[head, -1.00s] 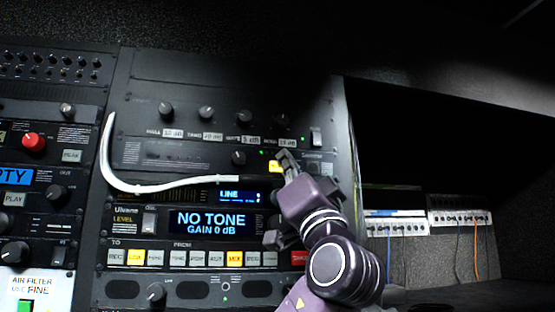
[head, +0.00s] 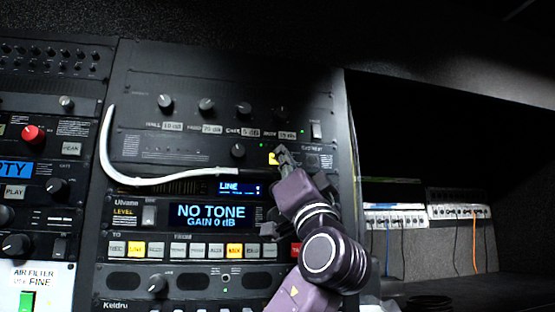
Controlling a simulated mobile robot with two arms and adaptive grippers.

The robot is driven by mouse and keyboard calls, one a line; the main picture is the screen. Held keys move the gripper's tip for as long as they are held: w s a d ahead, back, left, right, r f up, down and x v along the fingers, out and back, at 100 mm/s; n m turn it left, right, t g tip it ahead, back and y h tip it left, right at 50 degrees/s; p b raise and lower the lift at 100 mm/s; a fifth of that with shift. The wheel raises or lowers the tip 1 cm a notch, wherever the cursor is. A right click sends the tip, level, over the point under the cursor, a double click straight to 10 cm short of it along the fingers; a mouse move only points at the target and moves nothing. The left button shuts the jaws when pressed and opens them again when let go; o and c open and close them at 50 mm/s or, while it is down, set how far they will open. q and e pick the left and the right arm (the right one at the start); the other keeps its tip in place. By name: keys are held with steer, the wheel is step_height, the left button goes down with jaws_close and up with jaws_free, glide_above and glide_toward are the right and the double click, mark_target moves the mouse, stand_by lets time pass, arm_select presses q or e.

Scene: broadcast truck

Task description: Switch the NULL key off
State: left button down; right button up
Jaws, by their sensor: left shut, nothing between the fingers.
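My left gripper (head: 284,155) is shut and empty. Its fingertips are at the upper unit of the middle rack, just right of a small key lit yellow (head: 272,158). The fingers cover part of this key, and its lettering is too small to read, so I cannot tell for sure that it is the NULL key. I cannot tell whether the fingertips touch the panel. My right gripper is not in view.
A white cable (head: 150,182) curves across the rack left of my gripper. Below is a display (head: 210,216) reading NO TONE, GAIN 0 dB, above a key row with lit keys (head: 235,250). Knobs (head: 207,105) sit above. A dark recess opens at right.

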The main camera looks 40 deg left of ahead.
arm_select(q)
steer(key=shift+a, duration=0.1)
stand_by(0.7)
steer(key=shift+w+a, duration=0.25)
steer(key=shift+w, duration=0.05)
steer(key=shift+w+a, duration=0.2)
steer(key=shift+a, duration=0.05)
stand_by(0.7)
steer(key=shift+b, duration=0.3)
steer(key=shift+s+d+b, duration=0.4)
steer(key=shift+s+d, duration=0.1)
steer(key=shift+d, duration=0.05)
